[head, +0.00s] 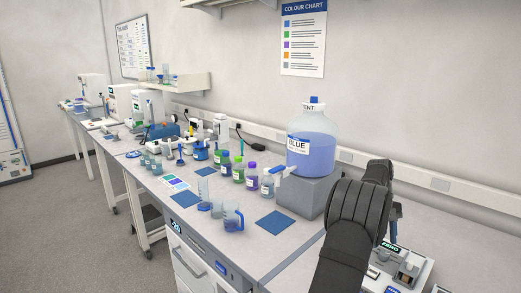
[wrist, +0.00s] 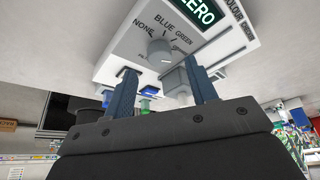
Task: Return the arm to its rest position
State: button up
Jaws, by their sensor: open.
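My gripper (wrist: 163,85) shows in the wrist view with its two blue fingers apart and nothing held between them. Beyond the fingertips is a white colour device (wrist: 125,45) with a dial (wrist: 159,50) marked NONE, BLUE and GREEN and a display (wrist: 202,14) reading ZERO. A grey block on the device shows close to the right finger; I cannot tell whether they touch. In the head view my black arm rises at the right, with part of my gripper (head: 395,215) showing above the same device (head: 418,268). The arm hides most of the gripper there.
A large bottle labelled BLUE (head: 312,155) stands on a grey block (head: 305,195) left of my arm. Several small bottles (head: 238,170), a blue-tinted jug (head: 233,218) and blue mats (head: 275,222) are on the bench. Bench between the mat and my arm is mostly clear.

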aim_at(384, 253)
jog(key=shift+x, duration=1.9)
jog(key=shift+r, duration=0.1)
